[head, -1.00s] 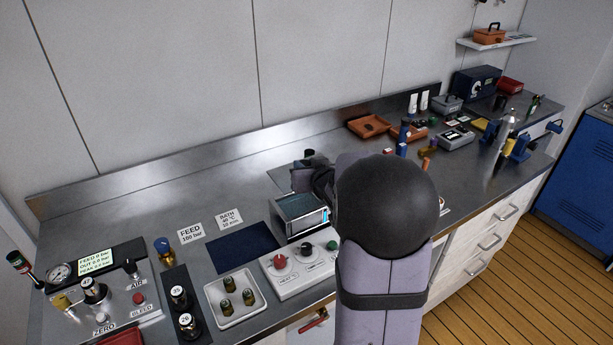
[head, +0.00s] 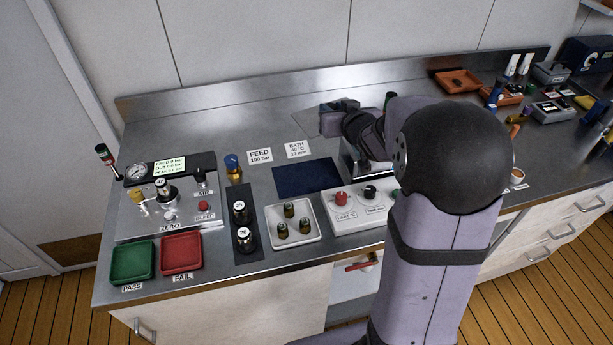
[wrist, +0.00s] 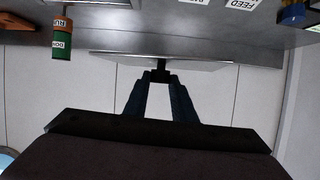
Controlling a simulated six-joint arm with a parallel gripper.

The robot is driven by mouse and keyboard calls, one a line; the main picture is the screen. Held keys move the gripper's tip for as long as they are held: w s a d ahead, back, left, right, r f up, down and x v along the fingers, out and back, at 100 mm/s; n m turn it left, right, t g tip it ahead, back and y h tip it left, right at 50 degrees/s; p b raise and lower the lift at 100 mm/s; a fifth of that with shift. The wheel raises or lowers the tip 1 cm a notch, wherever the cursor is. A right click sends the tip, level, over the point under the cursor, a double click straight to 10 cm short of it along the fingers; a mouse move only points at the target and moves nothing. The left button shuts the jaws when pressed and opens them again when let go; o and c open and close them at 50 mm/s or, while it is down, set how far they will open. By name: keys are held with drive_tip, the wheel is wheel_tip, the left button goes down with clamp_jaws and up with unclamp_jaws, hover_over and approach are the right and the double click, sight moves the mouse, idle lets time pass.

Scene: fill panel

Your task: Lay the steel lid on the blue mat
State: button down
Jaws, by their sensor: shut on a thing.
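My gripper (wrist: 160,76) is shut on the small dark knob of the steel lid (wrist: 110,58). The wrist view shows the lid nearly edge-on, as a thin grey plate beyond the fingertips. In the head view the lid (head: 308,122) is a pale flat sheet beside my gripper (head: 328,120), partly hidden by it. It is behind the blue mat (head: 306,178), not over it; its height above the bench is hard to tell. The dark blue mat lies flat and bare on the bench.
Label cards (head: 260,156) lie left of and behind the mat. In front are a white tray (head: 292,232) with brass fittings and a white control box (head: 350,207). The steel bath (head: 358,165) stands right of the mat, partly hidden by my arm. A pressure panel (head: 165,205) stands left.

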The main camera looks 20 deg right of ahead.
drive_tip(key=a+f+b, duration=0.2)
drive_tip(key=a+f, duration=0.2)
drive_tip(key=a, duration=1.2)
drive_tip(key=s+d+f+m+h, duration=0.1)
drive_tip(key=s+d+m+h, duration=0.1)
drive_tip(key=d, duration=0.6)
drive_tip(key=shift+s+d+f+m+h, duration=0.25)
drive_tip(key=shift+d+m+h, duration=0.15)
drive_tip(key=shift+h, duration=0.4)
drive_tip(key=shift+a, duration=0.1)
drive_tip(key=shift+f, duration=0.1)
drive_tip(key=shift+f, duration=4.9)
drive_tip(key=shift+f, duration=0.1)
